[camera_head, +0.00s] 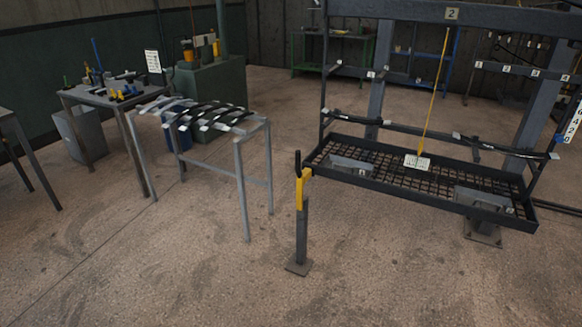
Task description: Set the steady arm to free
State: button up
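I cannot tell for certain which part is the steady arm. A short grey post (302,232) stands on a floor plate in front of the rack. It has a yellow head (302,192) and a black handle (298,163) that points up. A thin yellow rod (434,90) slants down inside the rack (375,85) from near its top beam. Its lower end is by a white card (417,162) over the mesh tray (325,148). Any marking for free is too small to read. My gripper is out of view.
A grey stand (240,170) holding dark curved strips (205,115) is left of the post. A table with small tools (110,95) stands farther left. A green cabinet (215,82) is behind. The floor in front of the post is clear.

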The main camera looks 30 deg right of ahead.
aim_at(302, 177)
jog(key=z, duration=0.1)
jog(key=i, duration=0.95)
jog(key=u, duration=0.05)
